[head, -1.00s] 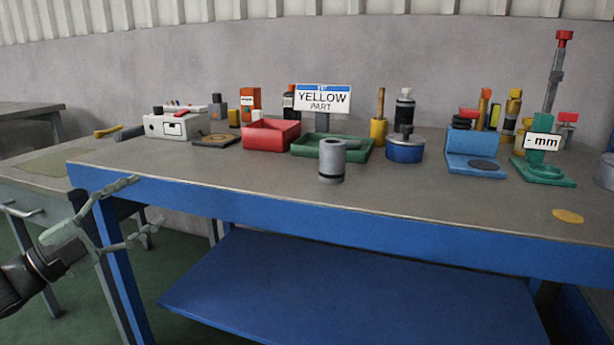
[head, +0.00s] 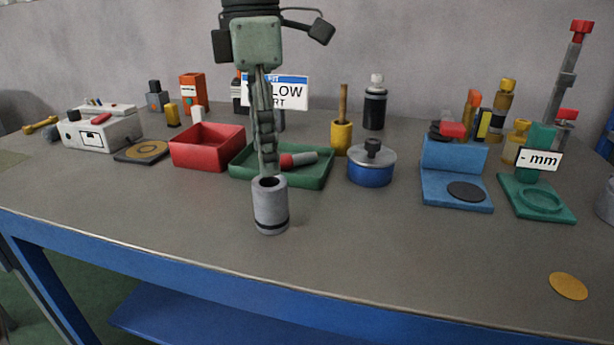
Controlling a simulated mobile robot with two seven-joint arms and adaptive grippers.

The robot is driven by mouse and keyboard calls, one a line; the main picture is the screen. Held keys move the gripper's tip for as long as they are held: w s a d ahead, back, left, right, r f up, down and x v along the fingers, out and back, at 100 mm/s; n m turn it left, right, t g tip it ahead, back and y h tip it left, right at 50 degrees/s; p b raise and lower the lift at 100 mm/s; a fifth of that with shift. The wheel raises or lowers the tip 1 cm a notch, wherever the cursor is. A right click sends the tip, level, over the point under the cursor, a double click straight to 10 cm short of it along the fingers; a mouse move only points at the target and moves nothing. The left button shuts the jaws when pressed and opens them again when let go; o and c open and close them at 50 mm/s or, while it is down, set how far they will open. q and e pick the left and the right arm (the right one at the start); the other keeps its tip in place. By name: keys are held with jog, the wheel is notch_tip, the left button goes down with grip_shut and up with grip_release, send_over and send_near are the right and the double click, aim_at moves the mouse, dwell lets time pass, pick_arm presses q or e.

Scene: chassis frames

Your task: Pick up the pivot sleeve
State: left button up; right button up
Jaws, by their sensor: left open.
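The pivot sleeve appears to be the grey hollow cylinder (head: 270,208) with a dark band near its base. It stands upright on the workbench (head: 380,250), near the middle of the head view. My left gripper (head: 267,168) comes down from above and is open. Its fingers, seen nearly edge-on, end at or just above the sleeve's top rim. I cannot tell whether they touch it. The gap between the fingers is hard to see from this angle. My right gripper does not show.
Behind the sleeve are a green tray (head: 238,176) with a red and grey part, and a red bin (head: 207,158). A blue pot (head: 371,166), blue stand (head: 455,190) and green stand (head: 537,200) are to the right. A yellow disc (head: 568,286) lies near the front. Bench around the sleeve is clear.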

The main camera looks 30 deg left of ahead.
aim_at(268, 185)
pick_arm(q)
jog(key=shift+y, duration=0.3)
jog(key=f, duration=0.7)
jog(key=shift+w+a+f+p, duration=0.15)
jog(key=shift+w+a+p, duration=0.1)
jog(key=shift+w+p, duration=0.1)
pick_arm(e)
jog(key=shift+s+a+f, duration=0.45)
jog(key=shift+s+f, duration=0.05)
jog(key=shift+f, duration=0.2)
pick_arm(q)
jog(key=shift+c, duration=0.6)
jog(key=c, duration=1.2)
jog(key=shift+c, duration=0.6)
